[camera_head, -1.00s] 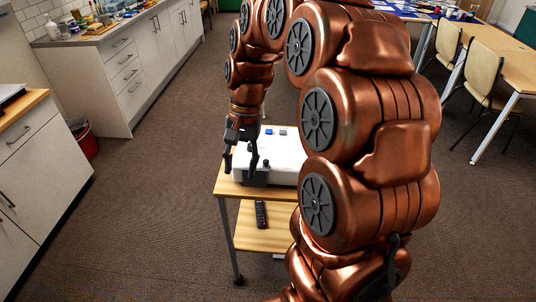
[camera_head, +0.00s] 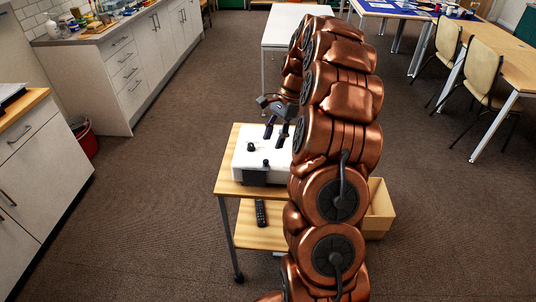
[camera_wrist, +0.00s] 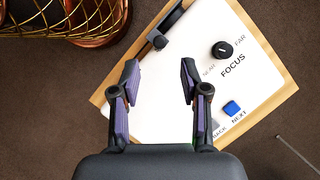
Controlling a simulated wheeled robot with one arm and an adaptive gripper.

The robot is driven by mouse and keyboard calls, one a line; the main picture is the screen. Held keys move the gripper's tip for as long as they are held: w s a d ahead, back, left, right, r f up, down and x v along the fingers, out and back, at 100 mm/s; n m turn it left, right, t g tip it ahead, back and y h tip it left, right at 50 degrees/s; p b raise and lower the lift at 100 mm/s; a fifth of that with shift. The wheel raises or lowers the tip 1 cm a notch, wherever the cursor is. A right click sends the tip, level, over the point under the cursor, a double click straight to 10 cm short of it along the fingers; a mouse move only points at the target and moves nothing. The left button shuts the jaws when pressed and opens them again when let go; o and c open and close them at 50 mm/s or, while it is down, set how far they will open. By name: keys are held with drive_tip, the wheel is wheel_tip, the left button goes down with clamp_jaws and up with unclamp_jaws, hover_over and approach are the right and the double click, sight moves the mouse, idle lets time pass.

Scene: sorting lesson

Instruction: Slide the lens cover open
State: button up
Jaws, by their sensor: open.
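The white projector (camera_head: 243,160) stands on a small wooden cart (camera_head: 228,187). A dark front piece (camera_head: 256,177), which looks like the lens cover, sits at its near edge; a dark strip (camera_wrist: 172,18) shows along that edge in the wrist view. A small black knob (camera_wrist: 157,39) stands by the strip, also in the head view (camera_head: 266,162). Whether the cover is open I cannot tell. My gripper (camera_head: 275,132) is open and empty above the projector's far part, apart from the knob. In the wrist view its fingers (camera_wrist: 159,75) spread over the white top.
A black focus knob (camera_wrist: 222,50) and a blue button (camera_wrist: 232,108) stand on the projector's top. A remote (camera_head: 261,212) lies on the lower shelf. A wooden box (camera_head: 380,212) stands right of the cart. The floor left of the cart is clear.

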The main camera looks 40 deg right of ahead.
sight(266, 160)
drive_tip(key=shift+p+x, duration=0.95)
drive_tip(key=shift+x, duration=2.4)
clamp_jaws()
